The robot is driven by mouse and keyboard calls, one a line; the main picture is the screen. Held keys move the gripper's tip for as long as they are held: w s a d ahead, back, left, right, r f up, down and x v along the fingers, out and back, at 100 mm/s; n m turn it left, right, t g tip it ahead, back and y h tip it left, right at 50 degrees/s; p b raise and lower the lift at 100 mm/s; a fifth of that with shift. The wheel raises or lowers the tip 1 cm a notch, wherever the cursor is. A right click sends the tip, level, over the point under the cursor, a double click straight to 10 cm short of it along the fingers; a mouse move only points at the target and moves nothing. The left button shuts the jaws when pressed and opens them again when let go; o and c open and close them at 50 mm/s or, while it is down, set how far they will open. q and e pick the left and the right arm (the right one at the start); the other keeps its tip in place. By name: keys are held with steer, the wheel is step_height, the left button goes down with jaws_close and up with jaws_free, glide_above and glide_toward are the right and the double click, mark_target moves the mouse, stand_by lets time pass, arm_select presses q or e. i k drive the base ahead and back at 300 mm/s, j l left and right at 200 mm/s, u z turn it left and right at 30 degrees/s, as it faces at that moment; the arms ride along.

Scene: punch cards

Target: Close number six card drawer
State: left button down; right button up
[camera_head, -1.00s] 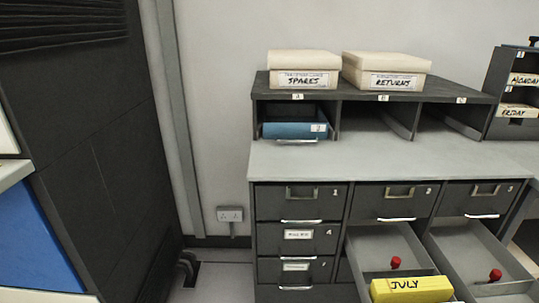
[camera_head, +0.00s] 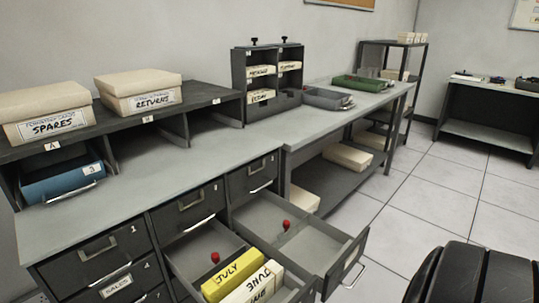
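The card cabinet (camera_head: 45,238) has drawers one, two and three shut in its top row. The right-hand drawer (camera_head: 317,245) of the row below stands pulled out under drawer three (camera_head: 253,177). By its place it is number six, though I cannot read its number. It holds a red-knobbed piece (camera_head: 286,225) and no cards that I can see. The middle drawer (camera_head: 190,262) beside it is also pulled out. It holds a red knob, a yellow JULY block (camera_head: 232,275) and a white JUNE block (camera_head: 256,288). Neither gripper is in view.
Boxes SPARES (camera_head: 45,112) and RETURNS (camera_head: 140,92) sit on the shelf. A side table (camera_head: 350,115) with trays adjoins the cabinet. The tiled floor (camera_head: 420,205) beyond is clear.

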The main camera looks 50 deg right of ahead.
mark_target(322, 248)
steer(key=z, duration=2.25)
